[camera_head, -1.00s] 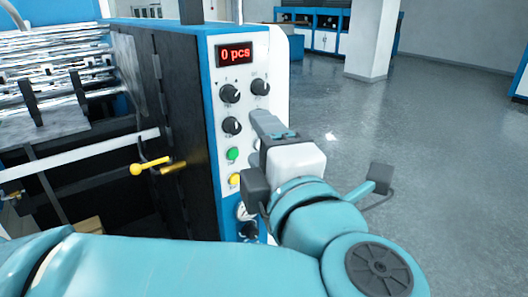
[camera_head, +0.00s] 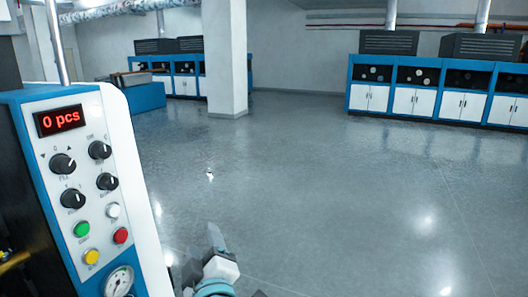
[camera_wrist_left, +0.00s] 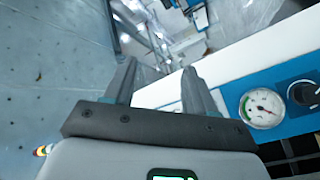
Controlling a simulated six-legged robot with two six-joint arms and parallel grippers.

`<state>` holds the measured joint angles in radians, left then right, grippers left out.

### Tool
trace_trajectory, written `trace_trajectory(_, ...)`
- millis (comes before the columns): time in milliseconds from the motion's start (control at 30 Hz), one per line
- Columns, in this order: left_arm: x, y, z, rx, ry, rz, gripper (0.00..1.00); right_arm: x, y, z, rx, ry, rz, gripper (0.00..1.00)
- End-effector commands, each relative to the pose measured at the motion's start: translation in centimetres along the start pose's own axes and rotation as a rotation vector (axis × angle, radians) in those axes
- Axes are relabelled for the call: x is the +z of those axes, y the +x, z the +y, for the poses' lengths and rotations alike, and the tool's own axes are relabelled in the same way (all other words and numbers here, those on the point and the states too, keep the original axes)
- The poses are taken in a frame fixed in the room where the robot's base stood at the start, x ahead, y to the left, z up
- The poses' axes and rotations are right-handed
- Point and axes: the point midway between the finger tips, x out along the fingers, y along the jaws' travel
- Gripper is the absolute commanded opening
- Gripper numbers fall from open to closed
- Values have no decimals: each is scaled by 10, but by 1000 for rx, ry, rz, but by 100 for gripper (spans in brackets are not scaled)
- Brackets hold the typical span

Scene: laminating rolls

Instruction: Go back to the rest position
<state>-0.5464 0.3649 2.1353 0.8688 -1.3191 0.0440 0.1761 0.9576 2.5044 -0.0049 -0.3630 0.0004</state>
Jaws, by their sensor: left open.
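My left gripper (camera_head: 216,238) shows at the bottom of the head view, low and to the right of the machine's control panel. The left wrist view shows its two fingers (camera_wrist_left: 160,88) apart with nothing between them. The control panel (camera_head: 85,180) stands at the left of the head view, with a red "0 pcs" display (camera_head: 60,120), black knobs, coloured buttons and a round gauge (camera_head: 118,281). The gauge also shows in the left wrist view (camera_wrist_left: 263,108), right of the fingers. My right gripper is not in view.
Open grey floor (camera_head: 330,200) fills the middle and right. A white pillar (camera_head: 226,60) stands at the back. Blue and white cabinets (camera_head: 430,95) line the far wall, and a low blue unit (camera_head: 137,97) stands back left.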

Motion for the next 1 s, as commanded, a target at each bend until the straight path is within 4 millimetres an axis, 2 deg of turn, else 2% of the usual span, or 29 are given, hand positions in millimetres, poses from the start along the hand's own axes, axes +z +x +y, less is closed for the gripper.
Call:
trace_trajectory(33,33,8,-32,-18,88,-98,56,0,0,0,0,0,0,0)
trace_trajectory(100,76,11,-74,-36,191,-244,56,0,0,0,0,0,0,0)
trace_trajectory(167,109,6,-112,-59,268,-374,56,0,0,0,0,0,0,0)
trace_trajectory(200,129,0,-139,-77,312,-462,56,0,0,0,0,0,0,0)
trace_trajectory(267,156,-14,-179,-108,371,-598,56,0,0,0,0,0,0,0)
trace_trajectory(300,173,-28,-206,-130,405,-691,56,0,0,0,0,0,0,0)
trace_trajectory(367,194,-52,-245,-166,446,-833,56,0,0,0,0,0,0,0)
trace_trajectory(400,206,-72,-270,-190,468,-931,56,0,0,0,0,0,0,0)
trace_trajectory(467,220,-104,-305,-227,492,-1077,56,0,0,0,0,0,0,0)
trace_trajectory(533,231,-146,-339,-264,506,-1242,56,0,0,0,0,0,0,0)
trace_trajectory(600,236,-185,-364,-294,507,-1390,56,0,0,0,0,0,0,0)
trace_trajectory(733,237,-242,-390,-326,494,-1593,56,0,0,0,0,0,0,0)
trace_trajectory(833,235,-265,-398,-334,484,-1674,56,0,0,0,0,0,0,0)
trace_trajectory(1000,234,-273,-400,-334,482,-1703,56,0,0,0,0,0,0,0)
